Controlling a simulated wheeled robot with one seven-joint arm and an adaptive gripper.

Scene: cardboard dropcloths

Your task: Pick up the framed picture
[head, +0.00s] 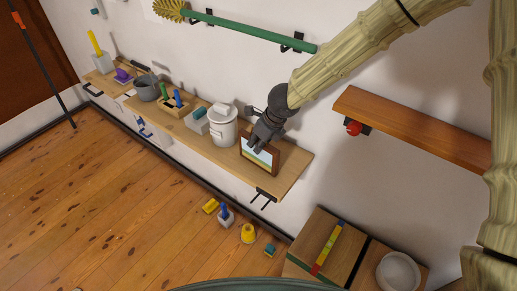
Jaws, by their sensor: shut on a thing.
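The framed picture (272,167) has a brown frame around a pale image with a green lower band. It stands near the right end of the wooden wall shelf (291,172), leaning slightly. My gripper (257,145) comes down from above and is shut on the picture's upper edge. The fingers cover part of the picture's top. I cannot tell whether the picture's lower edge touches the shelf.
A white bucket (223,128) stands just left of the picture. Further left are a block with a teal top (196,120), a wooden holder (176,105) and a grey pot (146,88). A higher shelf (420,128) is at right. Cardboard boxes (312,238) stand below.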

